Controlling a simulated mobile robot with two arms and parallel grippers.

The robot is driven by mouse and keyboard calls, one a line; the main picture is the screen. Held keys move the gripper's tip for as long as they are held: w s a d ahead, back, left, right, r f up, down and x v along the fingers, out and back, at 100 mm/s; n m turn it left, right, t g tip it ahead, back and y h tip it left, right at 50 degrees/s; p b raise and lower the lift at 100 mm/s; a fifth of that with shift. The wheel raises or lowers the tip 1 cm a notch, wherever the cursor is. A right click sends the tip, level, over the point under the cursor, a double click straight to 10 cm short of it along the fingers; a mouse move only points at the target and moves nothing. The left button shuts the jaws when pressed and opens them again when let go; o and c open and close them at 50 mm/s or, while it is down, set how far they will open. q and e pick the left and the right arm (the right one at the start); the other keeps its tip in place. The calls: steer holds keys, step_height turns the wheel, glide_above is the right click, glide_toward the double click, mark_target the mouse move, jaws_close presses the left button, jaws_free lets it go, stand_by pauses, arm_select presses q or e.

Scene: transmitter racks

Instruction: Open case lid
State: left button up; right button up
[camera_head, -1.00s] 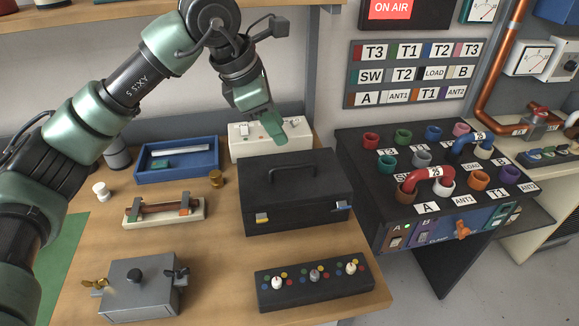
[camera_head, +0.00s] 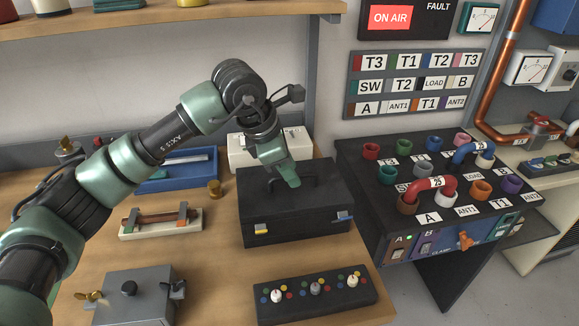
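The black case (camera_head: 290,215) stands on the wooden bench with its lid down. Its front carries two latches, a left one (camera_head: 261,229) with a yellow tab and a right one (camera_head: 344,216) with a blue-white part above yellow. A dark carry handle lies on top, partly hidden by my gripper. My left gripper (camera_head: 291,181) points down over the lid, its green fingertips at or just above the top near the handle. I cannot tell if it touches, and its finger gap does not show. My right gripper is not in view.
A black knob panel (camera_head: 313,300) sits in front of the case, and a grey metal box (camera_head: 135,300) stands front left. A fuse holder (camera_head: 160,222) and blue tray (camera_head: 180,170) are to the left. The patch panel (camera_head: 430,185) stands close on the right.

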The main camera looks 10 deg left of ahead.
arm_select(q)
jaws_close()
stand_by(1.4)
